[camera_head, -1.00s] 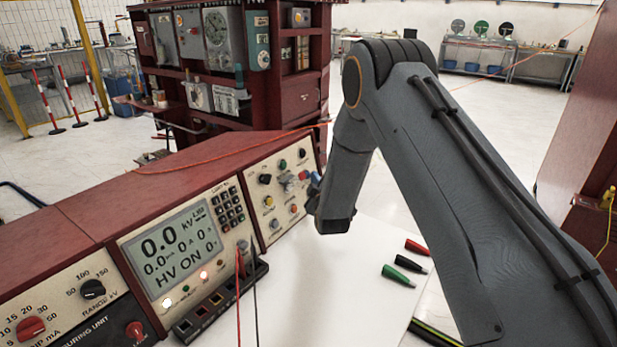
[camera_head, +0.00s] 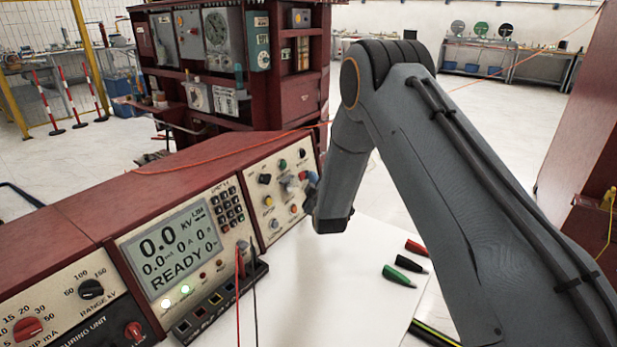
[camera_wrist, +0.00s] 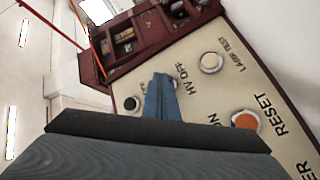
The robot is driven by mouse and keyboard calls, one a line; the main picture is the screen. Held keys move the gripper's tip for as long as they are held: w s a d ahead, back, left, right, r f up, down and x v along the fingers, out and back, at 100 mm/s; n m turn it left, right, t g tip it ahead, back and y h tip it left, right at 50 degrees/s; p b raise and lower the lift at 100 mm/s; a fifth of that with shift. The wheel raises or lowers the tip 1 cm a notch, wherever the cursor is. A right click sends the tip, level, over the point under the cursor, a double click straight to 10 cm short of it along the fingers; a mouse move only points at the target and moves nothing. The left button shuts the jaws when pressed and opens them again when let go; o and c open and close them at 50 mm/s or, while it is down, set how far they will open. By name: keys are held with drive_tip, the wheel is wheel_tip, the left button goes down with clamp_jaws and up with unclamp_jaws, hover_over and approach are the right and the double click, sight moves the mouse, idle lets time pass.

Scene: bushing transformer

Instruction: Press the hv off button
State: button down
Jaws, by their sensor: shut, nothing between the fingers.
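The control panel (camera_head: 282,186) on the red console carries several small round buttons and knobs. The "HV OFF" label (camera_wrist: 180,76) shows in the wrist view just right of my fingertips. The hv off button itself is mostly or wholly hidden behind my blue fingers. My gripper (camera_wrist: 160,92) is shut and empty, with its fingertips at the panel beside that label. I cannot tell whether they touch the button. In the head view my gripper (camera_head: 312,183) is small and partly hidden by my wrist. The display (camera_head: 178,250) reads "READY" and 0.0 kV.
An orange button (camera_wrist: 246,121) labelled RESET and a pale button (camera_wrist: 211,62) labelled LAMP TEST lie near my fingers. A dark knob (camera_wrist: 131,103) is on their left. Red and black cables stand before the console. Coloured plugs (camera_head: 404,265) lie on the white tabletop (camera_head: 310,290).

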idle(0.4)
drive_tip(key=shift+s+d+r+p, duration=0.25)
drive_tip(key=shift+s+d+p, duration=0.2)
drive_tip(key=shift+d, duration=0.2)
drive_tip(key=shift+s+d+r+p, duration=0.2)
drive_tip(key=shift+s+d+p, duration=0.2)
drive_tip(key=shift+d, duration=0.3)
drive_tip(key=shift+s+d+r+p, duration=0.15)
drive_tip(key=shift+s+d+p, duration=0.1)
drive_tip(key=shift+s+d, duration=0.35)
drive_tip(key=shift+s+d+r+p, duration=0.2)
drive_tip(key=shift+s+d+p, duration=0.15)
drive_tip(key=shift+d, duration=0.4)
